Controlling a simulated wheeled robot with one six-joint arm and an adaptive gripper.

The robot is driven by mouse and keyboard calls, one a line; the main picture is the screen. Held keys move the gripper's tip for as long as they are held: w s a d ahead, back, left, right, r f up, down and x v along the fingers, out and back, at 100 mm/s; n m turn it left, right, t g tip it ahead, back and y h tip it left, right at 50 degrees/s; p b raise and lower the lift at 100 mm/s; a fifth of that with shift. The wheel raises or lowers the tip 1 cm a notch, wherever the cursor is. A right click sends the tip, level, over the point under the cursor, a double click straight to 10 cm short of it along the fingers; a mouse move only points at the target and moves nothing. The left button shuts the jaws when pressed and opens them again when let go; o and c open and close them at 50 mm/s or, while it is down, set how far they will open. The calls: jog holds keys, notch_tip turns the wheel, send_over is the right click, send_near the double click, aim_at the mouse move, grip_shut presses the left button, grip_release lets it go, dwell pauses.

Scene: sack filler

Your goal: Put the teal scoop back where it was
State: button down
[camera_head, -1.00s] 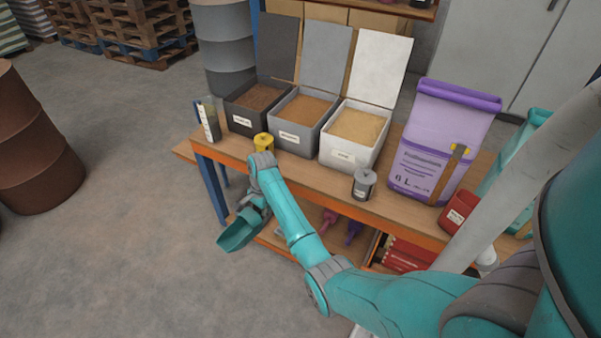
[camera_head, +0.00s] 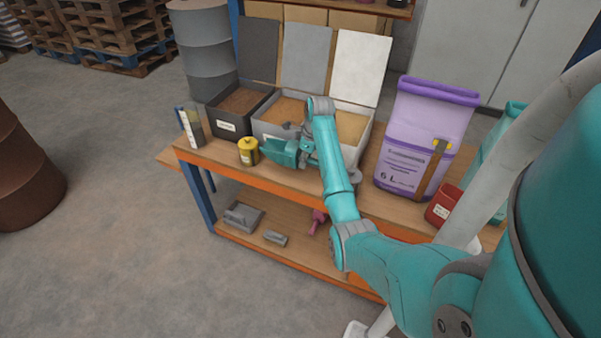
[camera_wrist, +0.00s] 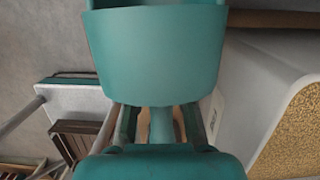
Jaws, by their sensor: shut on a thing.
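The teal scoop (camera_head: 280,152) is held by my gripper (camera_head: 306,150) in front of the middle, grey bin, above the worktop. In the wrist view the scoop's back wall (camera_wrist: 155,60) fills the upper middle, and its handle (camera_wrist: 162,125) runs down between my gripper's two fingers (camera_wrist: 162,128). The gripper is shut on that handle. My arm hides parts of the middle and right bins. The inside of the scoop is mostly hidden in the wrist view.
The dark bin (camera_head: 222,128) stands at left and the pale lid (camera_head: 358,68) belongs to the right bin. A yellow canister (camera_head: 248,153) stands close left of the scoop. A purple bag (camera_head: 400,170) and a red box (camera_head: 443,207) stand at right. The lower shelf (camera_head: 255,255) holds a grey tray.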

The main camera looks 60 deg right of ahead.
aim_at(303, 179)
jog(key=shift+f, duration=2.9)
jog(key=shift+f, duration=0.15)
jog(key=c, duration=1)
grip_release()
jog(key=r, duration=0.4)
jog(key=s+r, duration=0.1)
jog(key=r, duration=0.3)
jog(key=s+r, duration=0.1)
jog(key=r, duration=0.3)
jog(key=shift+s+d, duration=0.1)
jog(key=shift+s, duration=0.05)
